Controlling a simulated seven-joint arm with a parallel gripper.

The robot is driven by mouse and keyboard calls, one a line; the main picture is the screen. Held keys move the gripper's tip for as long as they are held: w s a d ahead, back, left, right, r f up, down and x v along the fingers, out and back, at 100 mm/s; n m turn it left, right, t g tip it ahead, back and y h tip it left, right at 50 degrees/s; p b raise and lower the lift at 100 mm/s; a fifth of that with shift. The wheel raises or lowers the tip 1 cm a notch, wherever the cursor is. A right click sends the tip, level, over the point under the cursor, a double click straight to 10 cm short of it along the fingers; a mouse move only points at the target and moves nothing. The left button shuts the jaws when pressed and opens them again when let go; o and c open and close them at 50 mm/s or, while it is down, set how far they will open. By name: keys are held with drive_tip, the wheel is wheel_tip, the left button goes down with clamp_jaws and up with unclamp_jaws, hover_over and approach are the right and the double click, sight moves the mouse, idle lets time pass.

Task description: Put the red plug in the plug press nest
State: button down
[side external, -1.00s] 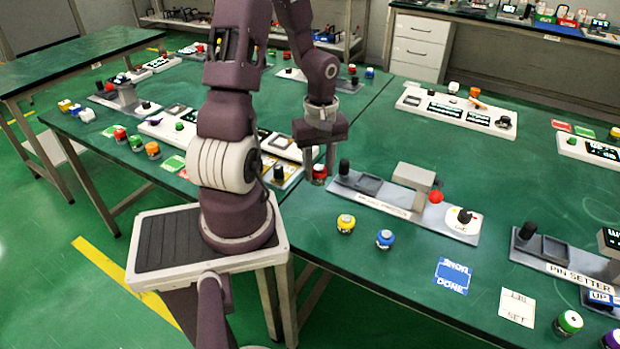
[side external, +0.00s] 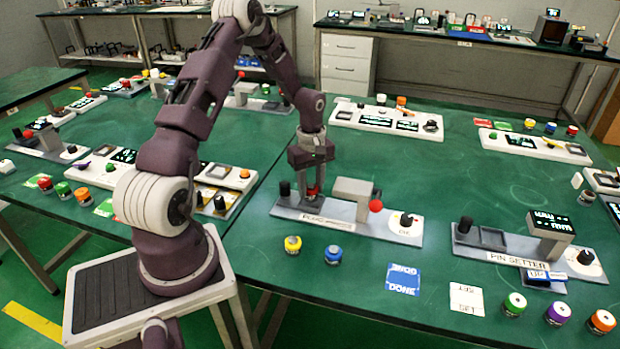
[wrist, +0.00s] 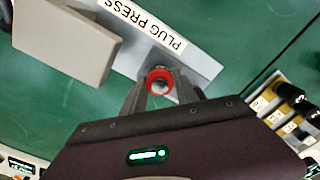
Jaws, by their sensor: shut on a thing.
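My gripper (side external: 312,184) points down over the left part of the plug press (side external: 345,222), between its black knob (side external: 284,189) and its grey head block (side external: 351,188). It is shut on the red plug (side external: 311,191), which looks upright, low at the press base. In the wrist view the red plug (wrist: 160,69) shows as a red ring between the fingers of my gripper (wrist: 160,86), over the grey base (wrist: 195,68). The nest is mostly hidden by the plug and fingers; I cannot tell whether the plug touches it.
A red ball (side external: 376,206) and a white dial (side external: 406,224) are on the right of the press. A yellow plug (side external: 293,245) and a blue plug (side external: 333,254) stand in front. The pin setter (side external: 515,258) is to the right. Bare table lies behind the press.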

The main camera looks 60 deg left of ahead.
sight(312, 185)
drive_tip(key=shift+f, duration=0.7)
idle(0.3)
drive_tip(key=c, duration=0.9)
unclamp_jaws()
drive_tip(key=shift+o, duration=0.2)
wheel_tip(312, 185, up, 7)
drive_tip(key=shift+r, duration=0.1)
drive_tip(key=s+d+r+m+t+y, duration=0.15)
drive_tip(key=d+r+m, duration=0.45)
drive_tip(key=d+r, duration=0.6)
drive_tip(key=s+d+r+m+t, duration=0.1)
drive_tip(key=s+d+r+m, duration=0.2)
drive_tip(key=s, duration=0.3)
drive_tip(key=s+d+r+m+t+h, duration=0.1)
drive_tip(key=s+d+r+m, duration=0.3)
drive_tip(key=s+d+m, duration=0.1)
drive_tip(key=s+d+r+m+t, duration=0.2)
drive_tip(key=s+d+r+m, duration=0.1)
drive_tip(key=s, duration=0.5)
drive_tip(key=shift+d+r+m, duration=0.25)
drive_tip(key=shift+d+m, duration=0.25)
drive_tip(key=shift+d, duration=0.6)
